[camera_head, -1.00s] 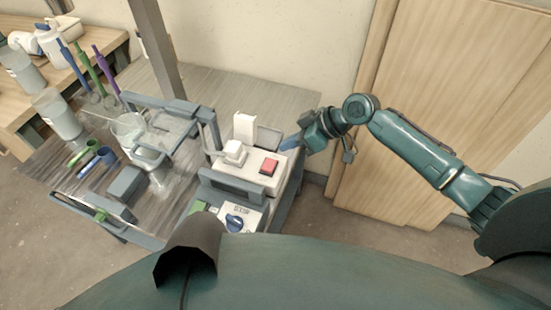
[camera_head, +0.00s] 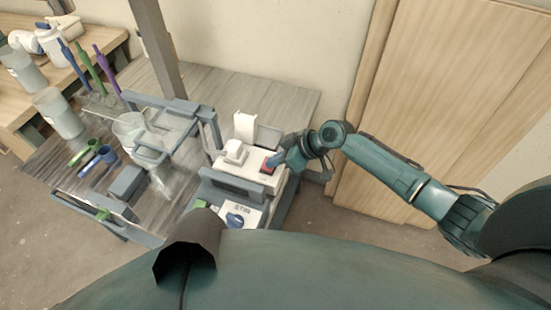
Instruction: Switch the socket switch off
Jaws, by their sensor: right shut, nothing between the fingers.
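The white socket box (camera_head: 226,171) stands at the right end of the grey table. Its red switch (camera_head: 265,168) is on the right part of the top face, and a white plug (camera_head: 235,151) sits to its left. My right gripper (camera_head: 271,163) is shut and empty, with its fingertips at the red switch, covering part of it. I cannot tell whether the fingertips press the switch or only hover over it. The switch's on or off position is too small to tell. My left gripper is not in the view.
A box with a blue knob (camera_head: 235,219) stands in front of the socket box. A clear bucket (camera_head: 130,128) and grey frame (camera_head: 160,104) are to the left. A wooden door panel (camera_head: 450,110) is on the right. The back of the table is clear.

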